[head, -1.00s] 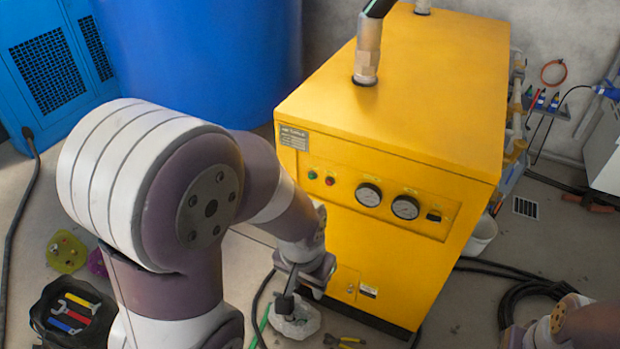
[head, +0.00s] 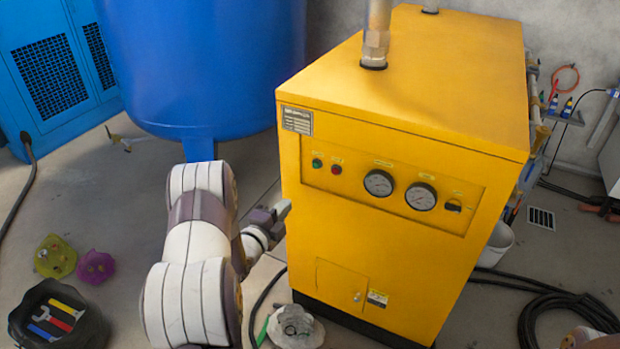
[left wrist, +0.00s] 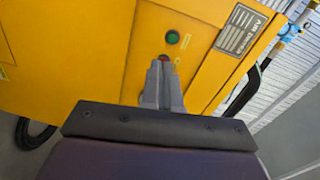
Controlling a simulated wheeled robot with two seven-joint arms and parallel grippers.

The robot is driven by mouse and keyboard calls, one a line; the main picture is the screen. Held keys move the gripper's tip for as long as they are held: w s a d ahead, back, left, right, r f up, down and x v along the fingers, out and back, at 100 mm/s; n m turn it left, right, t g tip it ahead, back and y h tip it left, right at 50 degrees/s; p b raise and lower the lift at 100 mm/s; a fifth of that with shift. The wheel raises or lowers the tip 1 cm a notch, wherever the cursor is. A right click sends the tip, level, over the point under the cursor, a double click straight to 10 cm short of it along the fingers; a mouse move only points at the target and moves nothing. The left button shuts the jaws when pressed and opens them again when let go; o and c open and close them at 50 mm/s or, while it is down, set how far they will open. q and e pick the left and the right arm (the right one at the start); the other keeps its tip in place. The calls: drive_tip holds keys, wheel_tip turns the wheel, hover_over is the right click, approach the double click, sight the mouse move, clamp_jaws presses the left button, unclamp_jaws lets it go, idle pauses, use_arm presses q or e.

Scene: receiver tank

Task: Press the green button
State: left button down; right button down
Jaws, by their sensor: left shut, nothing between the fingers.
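The green button (head: 317,163) is a small round button at the left end of the front panel of the yellow machine (head: 410,90). A red button (head: 337,170) sits just right of it. My left gripper (head: 281,212) is shut and empty, left of the machine's front and lower in the picture than the buttons. In the left wrist view the shut fingers (left wrist: 163,75) point at the panel. The green button (left wrist: 172,37) shows above their tips there, and they partly cover the red button (left wrist: 164,58). My right gripper is not in view.
Two gauges (head: 379,183) and a black switch (head: 454,206) are on the same panel. A blue tank (head: 200,70) stands behind my left arm. A black tool bin (head: 60,318), a clear bag-like item (head: 295,327) and black hoses (head: 560,310) lie on the floor.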

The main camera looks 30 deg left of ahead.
sight(315, 166)
use_arm(q)
drive_tip(key=shift+d+r+m+t, duration=0.1)
drive_tip(key=shift+r+m+t, duration=0.3)
drive_tip(key=shift+r+m, duration=0.4)
drive_tip(key=w, duration=1.4)
